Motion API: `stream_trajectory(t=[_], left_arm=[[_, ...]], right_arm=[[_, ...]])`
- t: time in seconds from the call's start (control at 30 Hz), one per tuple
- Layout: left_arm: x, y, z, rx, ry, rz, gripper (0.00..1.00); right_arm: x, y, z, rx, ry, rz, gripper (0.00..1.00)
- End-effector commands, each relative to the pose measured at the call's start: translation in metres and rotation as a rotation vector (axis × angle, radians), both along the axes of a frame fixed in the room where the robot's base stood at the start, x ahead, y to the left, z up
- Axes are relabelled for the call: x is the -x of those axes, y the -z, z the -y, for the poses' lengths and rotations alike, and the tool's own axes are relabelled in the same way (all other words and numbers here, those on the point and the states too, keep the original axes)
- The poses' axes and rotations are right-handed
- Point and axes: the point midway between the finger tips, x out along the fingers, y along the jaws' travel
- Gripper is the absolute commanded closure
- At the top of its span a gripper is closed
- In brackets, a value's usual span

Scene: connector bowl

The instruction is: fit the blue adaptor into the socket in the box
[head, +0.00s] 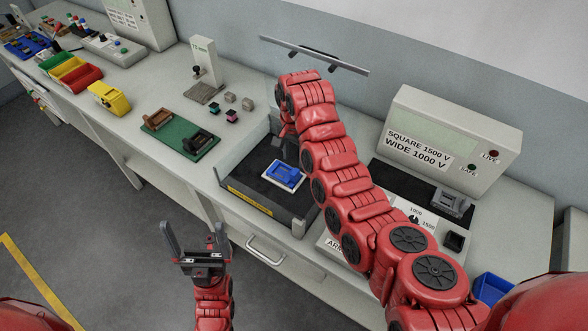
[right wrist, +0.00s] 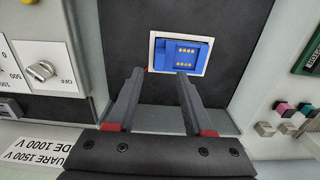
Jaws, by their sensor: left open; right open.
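The blue adaptor (head: 285,173), a blue block with gold contacts, lies flat on a white-edged plate on the dark floor of the box (head: 292,220). It also shows in the right wrist view (right wrist: 183,52). The socket itself is not distinguishable; I cannot tell whether the adaptor is seated in one. My right gripper (right wrist: 161,74) is open and empty. Its fingertips appear at the near edge of the plate in the wrist view, apparently above it; my arm partly hides it in the head view. My left gripper (head: 194,226) is open and empty, in front of the bench.
A tester (head: 440,130) with a dial panel (head: 412,214) stands right of the box, partly behind my right arm. A green board (head: 184,139), small blocks (head: 231,98) and coloured bins (head: 75,72) lie to the left. A blue bin (head: 490,287) is at far right.

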Motion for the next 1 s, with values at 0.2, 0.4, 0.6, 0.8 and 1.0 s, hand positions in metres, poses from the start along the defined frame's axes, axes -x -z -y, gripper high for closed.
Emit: stream_trajectory(t=[0.2, 0.4, 0.6, 0.8, 1.0], left_arm=[[0.000, -0.011, 0.000, 0.000, 0.000, 0.000, 0.00], [0.000, -0.012, 0.000, 0.000, 0.000, 0.000, 0.00], [0.000, -0.012, 0.000, 0.000, 0.000, 0.001, 0.00], [0.000, -0.012, 0.000, 0.000, 0.000, 0.000, 0.00], [0.000, -0.012, 0.000, 0.000, 0.000, 0.000, 0.00]], right_arm=[[0.000, -0.033, 0.000, 0.000, 0.000, -0.003, 0.48], [0.001, -0.038, 0.000, 0.002, 0.001, -0.003, 0.48], [0.001, -0.038, 0.000, 0.002, 0.000, -0.003, 0.48], [0.000, -0.038, 0.000, 0.001, 0.000, -0.002, 0.48], [0.001, -0.038, 0.000, 0.001, 0.000, -0.002, 0.48]])
